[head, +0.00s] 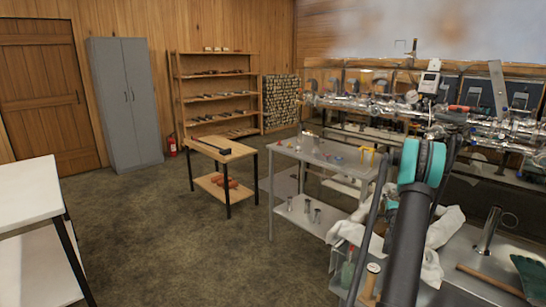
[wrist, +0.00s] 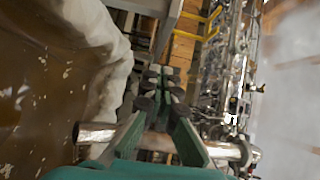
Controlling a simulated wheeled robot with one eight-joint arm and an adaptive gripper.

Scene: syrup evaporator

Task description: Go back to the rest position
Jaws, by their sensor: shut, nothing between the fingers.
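My gripper (wrist: 160,92) shows in the wrist view, with its green fingers and dark pads close together at the middle. It is shut and nothing shows between the fingertips. In the head view my dark arm with its teal joint reaches up at the right, in front of the evaporator's metal pipework (head: 480,128). I cannot make out the fingers in the head view. In the wrist view the shiny pipework (wrist: 232,80) is to the right of the fingers, and a pale cloth (wrist: 95,45) is to their left.
A grey metal table (head: 325,153) with small items stands left of my arm. A wooden workbench (head: 222,150) and a white table (head: 28,190) stand further left. The floor between is clear.

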